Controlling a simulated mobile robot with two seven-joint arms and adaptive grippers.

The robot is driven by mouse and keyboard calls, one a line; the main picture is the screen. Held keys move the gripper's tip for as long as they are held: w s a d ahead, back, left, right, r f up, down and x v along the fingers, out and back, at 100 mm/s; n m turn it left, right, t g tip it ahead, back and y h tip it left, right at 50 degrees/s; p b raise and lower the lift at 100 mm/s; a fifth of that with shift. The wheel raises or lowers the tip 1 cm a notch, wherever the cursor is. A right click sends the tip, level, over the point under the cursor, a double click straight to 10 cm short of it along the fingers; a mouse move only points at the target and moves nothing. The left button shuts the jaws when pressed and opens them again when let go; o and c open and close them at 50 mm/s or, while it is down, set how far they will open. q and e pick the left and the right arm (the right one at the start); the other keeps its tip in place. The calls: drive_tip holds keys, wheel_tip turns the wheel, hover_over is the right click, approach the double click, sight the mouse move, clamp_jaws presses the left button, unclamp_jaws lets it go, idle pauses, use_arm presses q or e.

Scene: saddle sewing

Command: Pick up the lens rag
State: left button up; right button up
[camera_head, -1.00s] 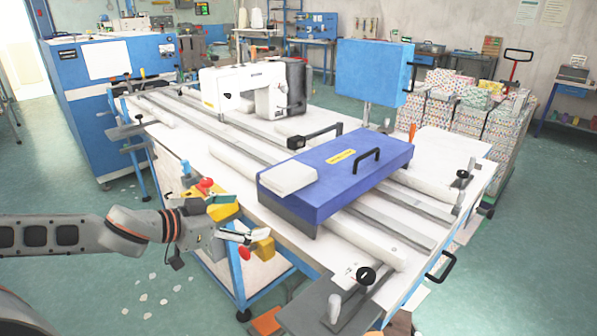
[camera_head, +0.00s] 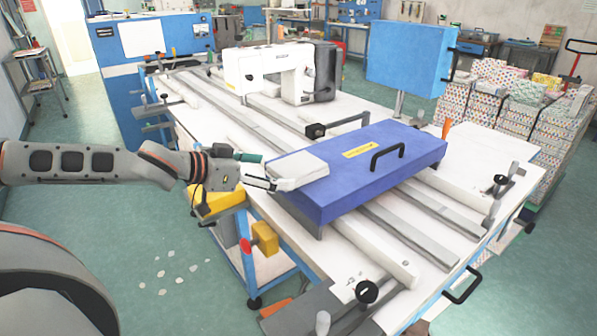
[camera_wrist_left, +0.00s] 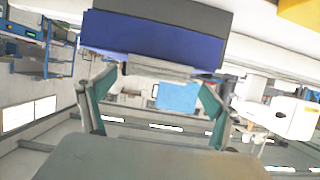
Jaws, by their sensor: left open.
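The lens rag, seen as a pale grey folded pad (camera_head: 299,167), lies flat on the left end of the blue box (camera_head: 375,165) on the worktable. In the left wrist view, which looks upside down, a thin grey edge (camera_wrist_left: 155,66) beside the blue box (camera_wrist_left: 150,40) appears to be the rag. My left gripper (camera_head: 264,172) is open at the rag's left end, its teal-grey fingers pointing toward it. In the left wrist view the open fingers (camera_wrist_left: 157,98) stand wide apart with nothing held. Whether they touch the rag cannot be told. My right gripper is not in view.
A white sewing machine (camera_head: 272,72) stands at the back of the table. A blue panel box (camera_head: 408,57) rises behind the blue box. Metal rails (camera_head: 405,232) and a black knob (camera_head: 367,291) lie toward the front. Open floor (camera_head: 150,230) is at left.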

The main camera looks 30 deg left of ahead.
sight(284, 169)
use_arm(q)
drive_tip(key=w+d+f+b, duration=0.1)
drive_tip(key=b, duration=0.2)
drive_tip(key=shift+w+f+b, duration=0.25)
drive_tip(key=shift+w+b, duration=0.05)
drive_tip(key=shift+b, duration=0.05)
drive_tip(key=shift+w+b, duration=0.3)
drive_tip(key=shift+b, duration=0.2)
drive_tip(key=shift+w+d+f+b, duration=0.25)
drive_tip(key=shift+w+d+b, duration=0.15)
drive_tip(key=shift+b, duration=0.5)
drive_tip(key=shift+w+b, duration=0.4)
drive_tip(key=shift+w+d+f, duration=0.1)
drive_tip(key=shift+w+d, duration=0.05)
drive_tip(key=shift+w, duration=0.1)
drive_tip(key=shift+w+d+b, duration=0.1)
drive_tip(key=shift+b, duration=0.25)
drive_tip(key=shift+r, duration=0.4)
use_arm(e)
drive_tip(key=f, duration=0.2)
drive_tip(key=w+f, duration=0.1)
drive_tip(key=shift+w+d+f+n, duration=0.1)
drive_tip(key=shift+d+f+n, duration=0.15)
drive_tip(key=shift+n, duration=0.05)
use_arm(q)
drive_tip(key=c, duration=1.3)
